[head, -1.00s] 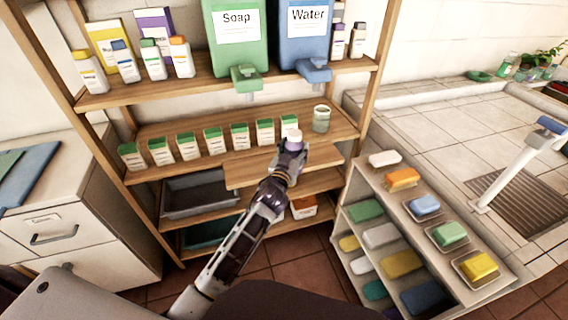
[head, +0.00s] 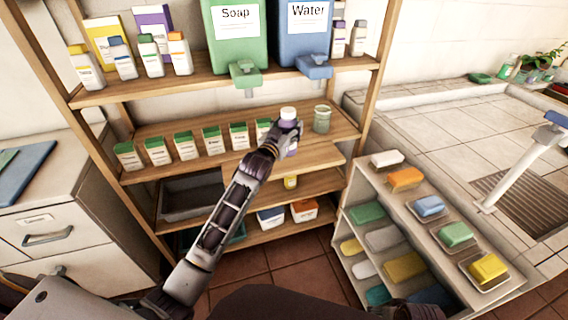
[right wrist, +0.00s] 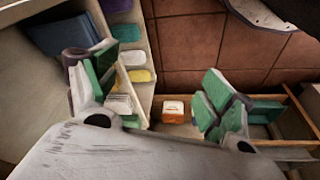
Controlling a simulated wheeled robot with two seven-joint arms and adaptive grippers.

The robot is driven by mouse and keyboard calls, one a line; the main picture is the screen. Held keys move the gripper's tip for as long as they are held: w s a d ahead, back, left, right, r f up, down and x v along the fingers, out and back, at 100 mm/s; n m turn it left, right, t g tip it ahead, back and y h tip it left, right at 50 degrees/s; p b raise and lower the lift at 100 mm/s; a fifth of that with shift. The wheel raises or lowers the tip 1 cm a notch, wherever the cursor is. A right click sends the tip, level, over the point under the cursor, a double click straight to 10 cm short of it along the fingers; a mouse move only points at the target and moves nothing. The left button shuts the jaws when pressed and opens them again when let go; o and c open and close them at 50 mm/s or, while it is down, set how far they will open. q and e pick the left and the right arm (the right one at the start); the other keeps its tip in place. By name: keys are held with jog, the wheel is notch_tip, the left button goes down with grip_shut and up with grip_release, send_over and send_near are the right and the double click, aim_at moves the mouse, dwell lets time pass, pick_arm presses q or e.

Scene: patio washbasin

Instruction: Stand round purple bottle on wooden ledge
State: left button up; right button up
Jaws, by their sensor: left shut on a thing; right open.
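The round purple bottle (head: 292,148) with a white cap is upright in my left gripper (head: 289,130). My left gripper is shut on it, at the middle shelf of the wooden rack. The fingers and wrist hide much of its body. The wooden ledge (head: 314,157) is the front board at that shelf's level, below and around the bottle in the head view. I cannot tell whether the bottle's base touches the wood. My right gripper (right wrist: 160,88) is open and empty in the right wrist view, its green-padded fingers wide apart.
A low soap shelf (head: 430,215) is at right.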

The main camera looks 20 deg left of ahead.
aim_at(284, 114)
pick_arm(q)
jog(key=r, duration=0.1)
jog(key=w+a+r+h+b, duration=0.1)
jog(key=shift+w+a+r+m, duration=0.1)
jog(key=shift+r+m, duration=0.2)
jog(key=shift+w+a+r+b, duration=0.15)
jog(key=shift+a+r+b, duration=0.05)
jog(key=shift+r, duration=0.2)
jog(key=shift+w+a+r+b, duration=0.1)
jog(key=shift+a+r+b, duration=0.05)
jog(key=shift+r, duration=0.25)
pick_arm(e)
jog(key=shift+w+v, duration=0.3)
jog(key=shift+v, duration=4.5)
jog(key=s+f+x, duration=0.1)
jog(key=s+x, duration=0.2)
jog(key=x, duration=0.9)
jog(key=s+x, duration=0.2)
jog(key=x, duration=1)
jog(key=s+d+f, duration=0.1)
jog(key=s+f, duration=0.3)
jog(key=f, duration=0.5)
jog(key=s+d+f, duration=0.2)
jog(key=s+f, duration=0.3)
jog(key=f, duration=0.4)
jog(key=shift+f+g, duration=0.3)
pick_arm(q)
jog(key=shift+f, duration=0.1)
pick_arm(e)
jog(key=shift+s, duration=0.1)
